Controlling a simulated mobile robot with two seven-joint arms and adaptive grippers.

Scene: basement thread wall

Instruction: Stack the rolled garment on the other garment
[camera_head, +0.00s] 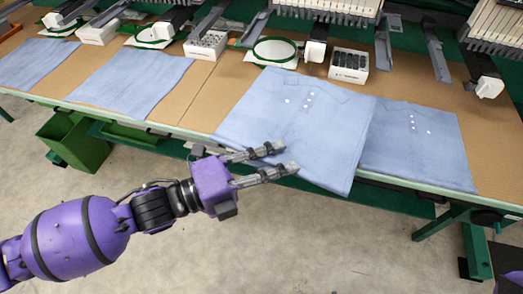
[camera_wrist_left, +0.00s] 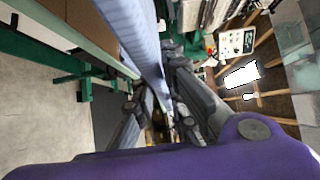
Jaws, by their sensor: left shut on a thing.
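A blue garment (camera_head: 303,115) with several white dots lies flat, not rolled, at the table's front edge, and its lower corner reaches past that edge. Another blue garment (camera_head: 420,150) with white dots lies to its right, and the first one overlaps its left side. My left gripper (camera_head: 282,159) is at the first garment's lower left front edge, shut on it. In the left wrist view the blue cloth (camera_wrist_left: 143,38) runs down between the fingers (camera_wrist_left: 157,108). The exact grip is partly hidden. My right gripper is not in view.
Two more blue garments (camera_head: 130,80) (camera_head: 35,62) lie on the brown table (camera_head: 205,100) to the left. Embroidery hoops (camera_head: 275,51), white boxes (camera_head: 349,66) and machine arms line the back. A green bin (camera_head: 75,142) stands below the table at left.

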